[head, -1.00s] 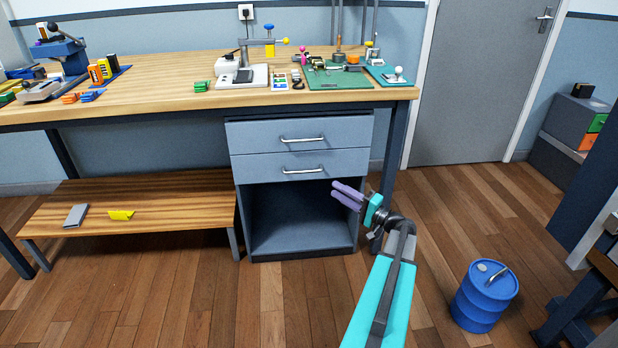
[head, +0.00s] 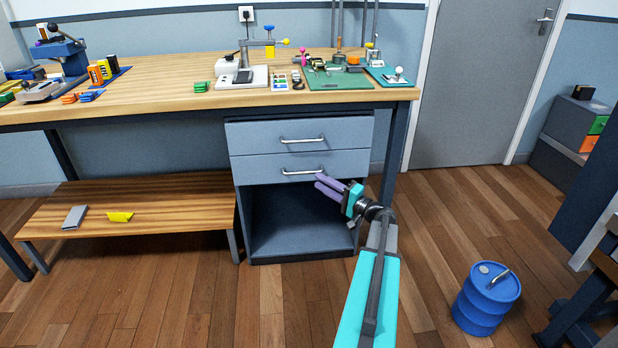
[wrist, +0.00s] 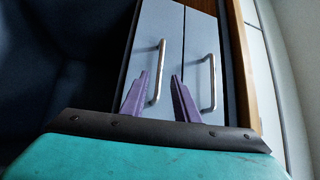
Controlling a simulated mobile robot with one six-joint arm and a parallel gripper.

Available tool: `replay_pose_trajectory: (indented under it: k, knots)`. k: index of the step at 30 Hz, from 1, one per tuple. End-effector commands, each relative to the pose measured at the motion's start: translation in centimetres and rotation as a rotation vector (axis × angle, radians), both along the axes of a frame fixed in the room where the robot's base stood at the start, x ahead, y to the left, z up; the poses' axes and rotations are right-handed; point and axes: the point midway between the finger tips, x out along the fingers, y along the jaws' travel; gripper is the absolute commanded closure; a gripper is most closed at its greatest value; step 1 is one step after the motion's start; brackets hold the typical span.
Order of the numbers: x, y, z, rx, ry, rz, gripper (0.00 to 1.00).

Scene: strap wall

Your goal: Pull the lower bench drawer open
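The lower bench drawer (head: 262,168) has a blue-grey front with a silver bar handle (head: 303,171). It is shut, its front level with the upper drawer. My gripper (head: 319,181) is open, its two purple fingers pointing at the lower handle from just below and right of it. In the wrist view the picture is turned sideways.
The upper drawer (head: 260,139), also shut, has its own handle (head: 303,140). An open compartment (head: 285,215) lies below the drawers. A bench leg (head: 396,150) stands right of the cabinet. A blue drum (head: 485,298) is at lower right. The floor in front is clear.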

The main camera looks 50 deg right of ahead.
Motion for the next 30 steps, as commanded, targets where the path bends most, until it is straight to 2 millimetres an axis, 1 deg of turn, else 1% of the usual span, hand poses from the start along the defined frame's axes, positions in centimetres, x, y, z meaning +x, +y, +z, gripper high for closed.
replay_pose_trajectory:
  k: [1,6,12,18,26,27,29,30]
  knots:
    - [0.9,0.1,-0.1,0.000,-0.001,0.003,0.72]
    - [3.3,0.3,0.3,-0.001,-0.001,0.003,0.72]
    - [5.5,0.5,0.6,-0.001,0.000,0.003,0.72]
    - [6.4,0.6,0.8,0.000,0.001,0.000,0.72]
    - [6.4,0.6,0.9,0.000,0.000,0.001,0.72]
    - [6.4,0.6,0.9,0.000,0.000,0.001,0.74]
    - [6.4,0.6,0.9,0.000,0.000,0.001,0.84]
    - [6.4,0.7,0.9,0.000,0.000,0.001,0.91]
